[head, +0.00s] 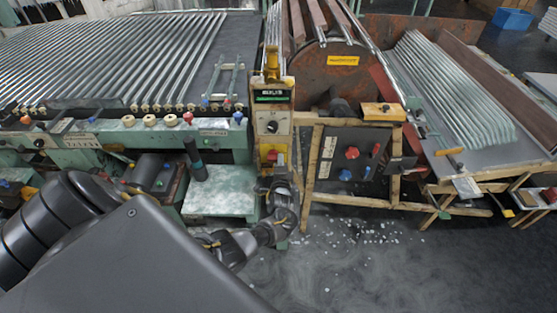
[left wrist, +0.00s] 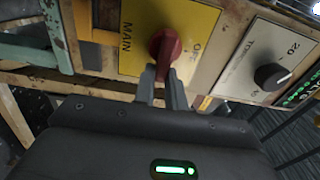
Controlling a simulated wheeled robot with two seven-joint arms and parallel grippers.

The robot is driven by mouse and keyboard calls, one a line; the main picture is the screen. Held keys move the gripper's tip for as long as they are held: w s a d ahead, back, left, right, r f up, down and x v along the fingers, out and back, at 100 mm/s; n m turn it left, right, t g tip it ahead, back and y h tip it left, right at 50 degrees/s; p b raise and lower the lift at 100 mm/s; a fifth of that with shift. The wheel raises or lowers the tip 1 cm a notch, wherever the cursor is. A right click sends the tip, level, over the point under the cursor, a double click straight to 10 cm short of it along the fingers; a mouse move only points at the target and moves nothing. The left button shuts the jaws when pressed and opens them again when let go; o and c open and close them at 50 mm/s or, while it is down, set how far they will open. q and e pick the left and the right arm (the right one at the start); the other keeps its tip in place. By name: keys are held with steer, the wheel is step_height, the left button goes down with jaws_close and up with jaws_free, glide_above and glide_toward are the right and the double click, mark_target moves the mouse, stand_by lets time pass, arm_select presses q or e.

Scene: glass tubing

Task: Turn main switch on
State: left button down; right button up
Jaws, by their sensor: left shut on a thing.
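The main switch is a red rotary knob (left wrist: 166,45) on a yellow plate (left wrist: 130,58) marked MAIN, with OFF printed to the right of the knob. My left gripper (left wrist: 163,76) is shut on the lower part of the knob's handle, with a finger on each side. In the head view, the yellow plate (head: 264,150) sits low on a narrow upright panel, and my left gripper (head: 279,184) is just below it. There the gripper and arm partly hide the plate's surroundings. I cannot tell exactly which position the knob points to. My right gripper is not in view.
A black dial (left wrist: 270,76) on a white plate is to the right of the switch. A green-lit display (head: 272,96) is higher on the panel. A wooden-framed dark control box (head: 330,180) stands to the right. The floor (head: 400,260) in front has white fragments.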

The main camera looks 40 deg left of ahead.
arm_select(q)
steer(key=shift+s+f, duration=0.2)
steer(key=shift+f, duration=0.15)
steer(key=c, duration=1.5)
jaws_free()
steer(key=shift+d, duration=0.1)
steer(key=shift+c, duration=0.2)
steer(key=shift+o, duration=0.5)
steer(key=shift+r, duration=0.2)
steer(key=v, duration=1)
steer(key=shift+s+d, duration=0.25)
